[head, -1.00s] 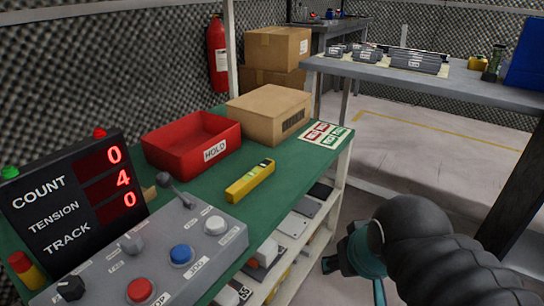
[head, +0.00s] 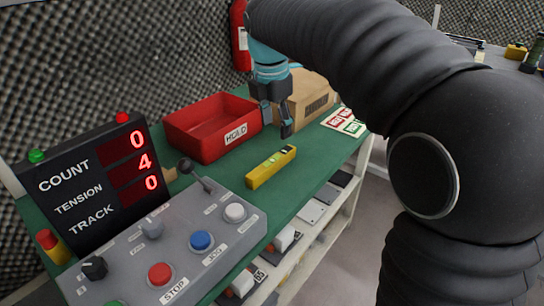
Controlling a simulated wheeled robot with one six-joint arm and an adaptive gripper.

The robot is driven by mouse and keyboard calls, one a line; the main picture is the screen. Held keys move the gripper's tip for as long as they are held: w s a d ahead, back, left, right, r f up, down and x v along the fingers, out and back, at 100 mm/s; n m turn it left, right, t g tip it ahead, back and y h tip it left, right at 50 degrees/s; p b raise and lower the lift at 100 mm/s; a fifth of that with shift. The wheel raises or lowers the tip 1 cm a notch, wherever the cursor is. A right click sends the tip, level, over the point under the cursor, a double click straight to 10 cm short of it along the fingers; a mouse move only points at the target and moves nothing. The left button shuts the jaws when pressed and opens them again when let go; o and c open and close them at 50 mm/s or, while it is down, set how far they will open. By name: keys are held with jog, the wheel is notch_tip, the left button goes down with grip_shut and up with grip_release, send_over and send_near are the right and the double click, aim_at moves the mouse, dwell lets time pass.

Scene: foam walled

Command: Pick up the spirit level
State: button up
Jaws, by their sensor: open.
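The spirit level (head: 270,167) is a short yellow bar with a small vial near its far end. It lies flat on the green bench top (head: 312,155), between the red tray and the grey control box. My gripper (head: 276,127) points down above and behind the level, in front of the cardboard box. Its dark fingers are apart and hold nothing. The gripper and the level look apart, though the exact height is hard to judge.
A red HOLD tray (head: 190,143) stands left of my gripper. A cardboard box (head: 312,98) stands close behind it. A control box (head: 215,225) with buttons and a lever is in front, beside a count display (head: 98,185). Label cards (head: 345,121) lie at the right edge.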

jog(key=w+a+n, duration=0.2)
jog(key=b, duration=0.1)
send_over(272, 160)
jog(key=a, duration=0.1)
jog(key=shift+n, duration=0.3)
jog(key=f, duration=0.8)
jog(key=shift+s+f, duration=0.2)
jog(key=shift+s, duration=0.05)
jog(key=shift+w+d+f+b, duration=0.1)
jog(key=shift+d+f, duration=0.05)
jog(key=shift+f, duration=0.8)
jog(key=shift+w+d+f+b, duration=0.1)
jog(key=shift+d+f+b, duration=0.1)
jog(key=shift+f, duration=0.75)
jog(key=shift+d+f+b, duration=0.1)
jog(key=shift+d+f, duration=0.05)
jog(key=shift+f, duration=0.8)
grip_shut()
